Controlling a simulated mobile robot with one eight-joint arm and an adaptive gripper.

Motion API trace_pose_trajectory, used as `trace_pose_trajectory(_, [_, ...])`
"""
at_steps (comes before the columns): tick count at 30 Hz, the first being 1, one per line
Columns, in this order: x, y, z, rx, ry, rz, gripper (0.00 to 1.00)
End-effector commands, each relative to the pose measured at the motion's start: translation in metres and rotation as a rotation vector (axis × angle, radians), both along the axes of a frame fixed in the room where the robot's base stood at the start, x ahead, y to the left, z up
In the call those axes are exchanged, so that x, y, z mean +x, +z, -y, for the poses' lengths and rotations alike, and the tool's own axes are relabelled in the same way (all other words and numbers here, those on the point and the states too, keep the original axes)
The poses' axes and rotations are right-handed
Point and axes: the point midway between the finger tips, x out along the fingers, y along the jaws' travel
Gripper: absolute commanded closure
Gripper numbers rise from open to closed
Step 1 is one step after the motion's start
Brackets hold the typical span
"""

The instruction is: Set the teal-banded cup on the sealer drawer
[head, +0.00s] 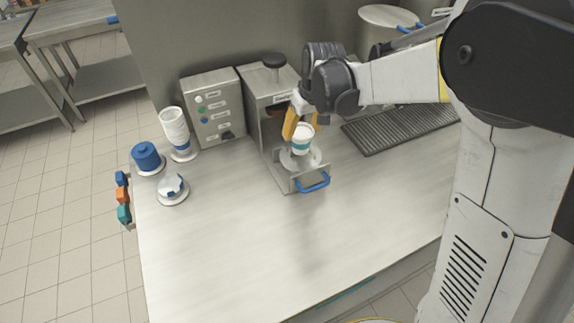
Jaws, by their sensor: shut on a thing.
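The teal-banded cup (302,139) is white with a teal band and looks upright. My gripper (300,126) is shut on the cup from behind and above, with its yellow fingers at the cup's upper part. The cup is over the round holder of the sealer drawer (291,180), which is pulled out toward the front and has a blue handle (314,182). I cannot tell whether the cup's base touches the holder. The sealer (256,97) is a grey metal box with a black knob on top; my gripper hides part of its opening.
A control box (213,107) stands left of the sealer. A stack of white cups (174,125), a blue lidded pot (146,155) and a small dish (172,190) are at the left. A ribbed drip tray (400,128) lies right. The front counter (240,255) is clear.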

Motion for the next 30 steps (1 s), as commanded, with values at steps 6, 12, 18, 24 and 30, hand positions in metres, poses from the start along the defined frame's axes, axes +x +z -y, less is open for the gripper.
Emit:
trace_pose_trajectory(6, [0.0, -0.044, 0.0, 0.0, 0.0, 0.0, 0.76])
trace_pose_trajectory(12, [0.0, -0.061, 0.0, 0.0, 0.0, 0.0, 0.76])
trace_pose_trajectory(18, [0.0, -0.088, 0.0, 0.0, 0.0, 0.0, 0.76])
trace_pose_trajectory(24, [0.0, -0.087, 0.0, 0.0, 0.0, 0.0, 0.76])
trace_pose_trajectory(30, [0.0, -0.09, 0.0, 0.0, 0.0, 0.0, 0.25])
